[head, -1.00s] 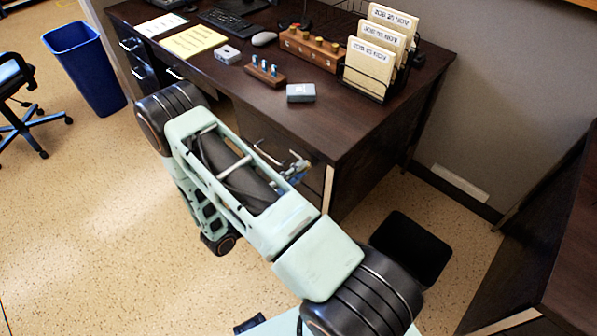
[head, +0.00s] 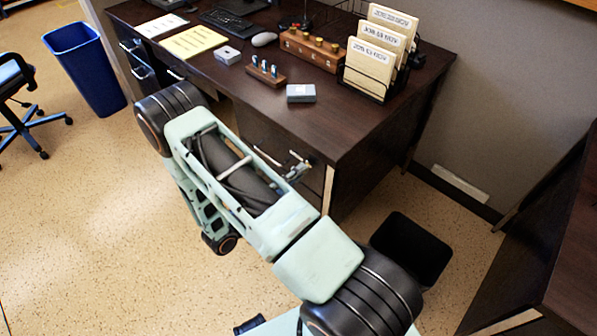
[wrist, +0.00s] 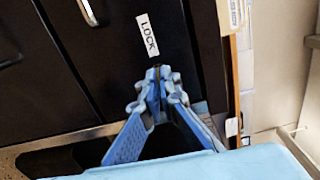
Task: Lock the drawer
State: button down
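The dark drawer front (wrist: 110,45) fills much of the wrist view. A white label reading LOCK (wrist: 147,35) is on it. My gripper (wrist: 156,80) has its blue fingertips together just below that label, at the drawer front. The tips cover the spot there, so I cannot see the lock itself or whether a key or knob is between them. In the head view the drawer unit (head: 262,140) is under the right end of the desk, and my arm hides most of the gripper.
The dark desk (head: 345,130) carries a small grey box (head: 301,93), a wooden block with pegs (head: 265,72) and a file rack (head: 372,80). A metal handle (wrist: 87,10) is left of the label. A blue bin (head: 85,68) stands far left. Open floor lies left of my arm.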

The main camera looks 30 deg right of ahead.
jog(key=shift+m+b, duration=1.1)
jog(key=shift+m, duration=7.6)
jog(key=c, duration=2.2)
grip_release()
